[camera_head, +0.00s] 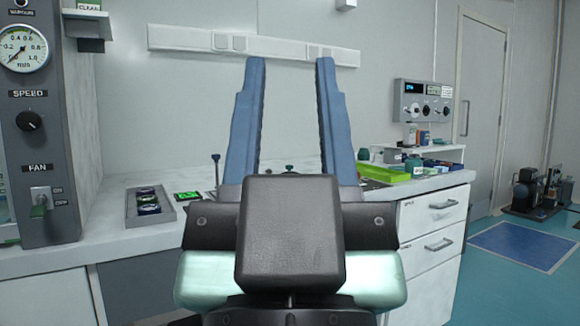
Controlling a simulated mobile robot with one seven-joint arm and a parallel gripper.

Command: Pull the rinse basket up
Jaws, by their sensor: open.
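My gripper (290,62) fills the middle of the view, its two long blue fingers pointing up and wide apart. Nothing is held between them. I cannot make out a rinse basket for certain. A thin upright stem with a dark knob (216,158) stands on the bench left of the fingers. A small dark green knob (289,168) shows low between the fingers, behind the gripper body. What is under these knobs is hidden by my gripper.
A grey tray (131,213) of round dark parts lies on the white bench at left, near a control panel (62,130) with a gauge. A lime green tray (388,174) and drawers (432,212) are at right. A blue floor mat (515,245) lies farther right.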

